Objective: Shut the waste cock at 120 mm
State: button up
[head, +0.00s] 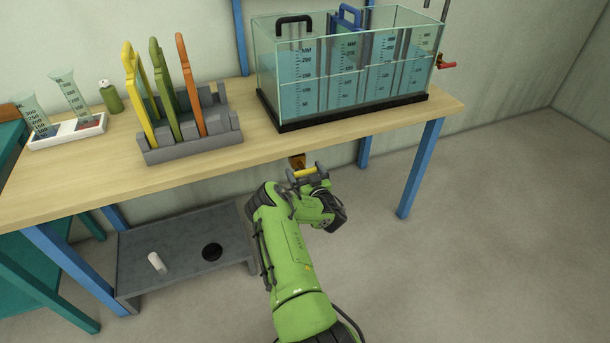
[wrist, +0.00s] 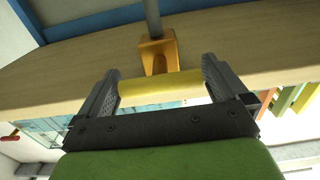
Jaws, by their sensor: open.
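The waste cock has a brass-coloured body (head: 297,161) under the front edge of the bench; it is large in the wrist view (wrist: 158,52), with a grey pipe (wrist: 152,18) joined to it. Its yellow lever (wrist: 160,88) lies crosswise between the fingers of my gripper (wrist: 160,90) and also shows in the head view (head: 305,173). My gripper (head: 307,176) is open, one finger near each end of the lever; I cannot tell whether they touch it. The glass flume (head: 345,85) holds blue water against mm scales; the exact level is too small to read.
The bench (head: 210,165) is just above my gripper. A red-handled tap (head: 446,65) is at the flume's right end. A grey rack (head: 190,143) holds yellow, green and orange paddle-like pieces. A low grey shelf (head: 180,235) with a white cylinder (head: 157,263) is below left. The floor at right is clear.

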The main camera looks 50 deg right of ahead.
jog(key=c, duration=0.8)
jog(key=n, duration=0.4)
jog(key=shift+f, duration=0.1)
jog(key=o, duration=0.8)
jog(key=p+v, duration=1.6)
